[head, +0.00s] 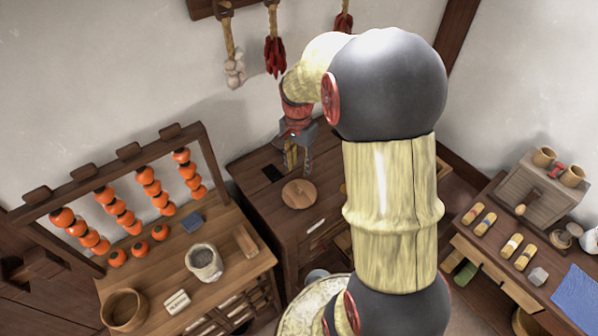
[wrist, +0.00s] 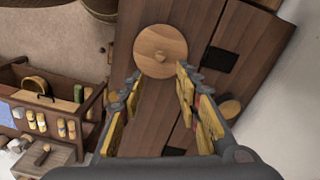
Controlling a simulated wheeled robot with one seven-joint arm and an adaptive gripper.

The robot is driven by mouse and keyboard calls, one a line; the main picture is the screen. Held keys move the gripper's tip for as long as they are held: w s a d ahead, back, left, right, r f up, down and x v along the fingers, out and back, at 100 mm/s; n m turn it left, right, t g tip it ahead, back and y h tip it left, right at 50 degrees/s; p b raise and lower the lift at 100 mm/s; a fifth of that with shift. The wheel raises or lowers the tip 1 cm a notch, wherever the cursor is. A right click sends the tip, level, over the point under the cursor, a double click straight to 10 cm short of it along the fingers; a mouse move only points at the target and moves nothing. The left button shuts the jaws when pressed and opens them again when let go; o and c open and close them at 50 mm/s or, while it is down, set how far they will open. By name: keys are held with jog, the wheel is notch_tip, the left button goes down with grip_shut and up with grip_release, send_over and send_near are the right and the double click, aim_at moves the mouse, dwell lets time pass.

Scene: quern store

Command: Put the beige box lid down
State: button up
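My gripper (head: 299,165) is above the table, behind the round lid in the head view. In the wrist view my gripper (wrist: 155,90) has its fingers wide apart with nothing between them. The round lid is apart from the fingers.
A left bench (head: 222,283) holds strings of orange fruit, a stone mortar (head: 204,262) and a round wooden bowl (head: 124,309). A right bench (head: 485,258) carries a grey box (head: 535,195) and small pieces. My arm hides part of the dark table's right side.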

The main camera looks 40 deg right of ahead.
jog(key=a+r+n+t, duration=0.1)
jog(key=a+r+n, duration=0.3)
jog(key=a+r, duration=0.3)
jog(key=s+a+r+n+t, duration=0.4)
jog(key=s+a+r+n, duration=0.7)
jog(key=s+a, duration=0.3)
jog(key=shift+s+a+r+t, duration=0.2)
jog(key=shift+s+a+t, duration=0.05)
jog(key=shift+s+t, duration=0.2)
notch_tip(320, 180, down, 13)
jog(key=b, duration=1.2)
jog(key=shift+a+r+b, duration=0.15)
jog(key=shift+b, duration=0.25)
